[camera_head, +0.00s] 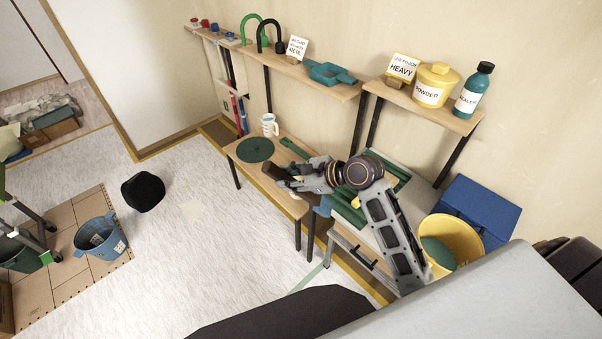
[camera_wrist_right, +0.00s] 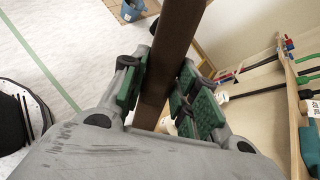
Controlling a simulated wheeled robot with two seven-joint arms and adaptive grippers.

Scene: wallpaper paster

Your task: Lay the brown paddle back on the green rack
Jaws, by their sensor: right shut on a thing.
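The brown paddle (camera_wrist_right: 172,50) runs between the green-padded fingers of my right gripper (camera_wrist_right: 165,88) in the right wrist view. My right gripper (camera_head: 284,180) is shut on it. In the head view only a dark brown piece of the paddle (camera_head: 274,171) shows, near the small wooden table. The green rack (camera_head: 392,170) lies on the grey-white worktop to the right. My right arm crosses above it and hides its middle. My left gripper is not in view.
The wooden table (camera_head: 285,197) holds a round green disc (camera_head: 255,149) and a white mug (camera_head: 270,124). A yellow bucket (camera_head: 455,236) and blue box (camera_head: 478,208) stand right of the worktop. Wall shelves (camera_head: 425,106) run behind.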

